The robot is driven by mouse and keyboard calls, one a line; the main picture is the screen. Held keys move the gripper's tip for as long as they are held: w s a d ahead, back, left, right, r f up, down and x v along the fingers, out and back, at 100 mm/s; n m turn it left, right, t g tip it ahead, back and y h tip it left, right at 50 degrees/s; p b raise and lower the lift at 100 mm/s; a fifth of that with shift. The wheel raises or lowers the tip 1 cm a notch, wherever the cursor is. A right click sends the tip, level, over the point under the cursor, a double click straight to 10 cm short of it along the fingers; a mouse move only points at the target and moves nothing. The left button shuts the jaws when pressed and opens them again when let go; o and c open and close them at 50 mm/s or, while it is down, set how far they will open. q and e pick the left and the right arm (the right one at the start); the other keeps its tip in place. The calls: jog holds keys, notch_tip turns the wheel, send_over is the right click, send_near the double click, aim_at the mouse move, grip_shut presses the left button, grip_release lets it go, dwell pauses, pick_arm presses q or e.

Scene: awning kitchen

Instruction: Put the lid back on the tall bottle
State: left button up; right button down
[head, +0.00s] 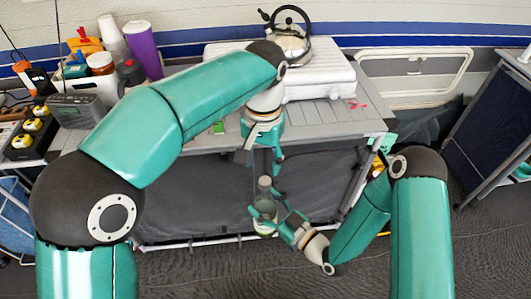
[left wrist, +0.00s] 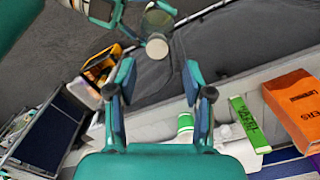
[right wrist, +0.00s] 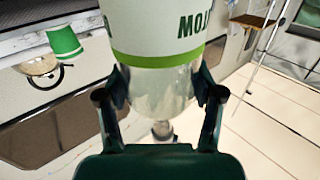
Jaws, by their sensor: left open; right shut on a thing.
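The tall bottle (head: 265,190) is clear at the shoulder, with a narrow neck and a white label with a green band (right wrist: 155,61). My right gripper (head: 264,214) is shut around it and holds it upright, in front of the table. In the left wrist view its round pale top (left wrist: 157,46) faces the camera; I cannot tell whether that is a lid or the bare mouth. My left gripper (head: 263,156) is open and empty, pointing down above the bottle and apart from it. I cannot identify a separate lid.
The grey table (head: 325,112) carries a white case (head: 325,82), a kettle (head: 290,42) and a green box (left wrist: 248,122). A white-and-green cylinder (left wrist: 185,122) is partly hidden by a left finger. Cups, jars and a radio (head: 77,110) crowd the left.

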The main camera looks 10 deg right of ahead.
aim_at(265, 180)
pick_arm(q)
jog(key=shift+r+n, duration=0.3)
jog(key=shift+n, duration=0.2)
jog(key=shift+w+d+r, duration=0.1)
jog(key=shift+d+r, duration=0.1)
jog(key=shift+r, duration=0.25)
jog(key=shift+f, duration=0.1)
jog(key=shift+f, duration=3.95)
grip_shut()
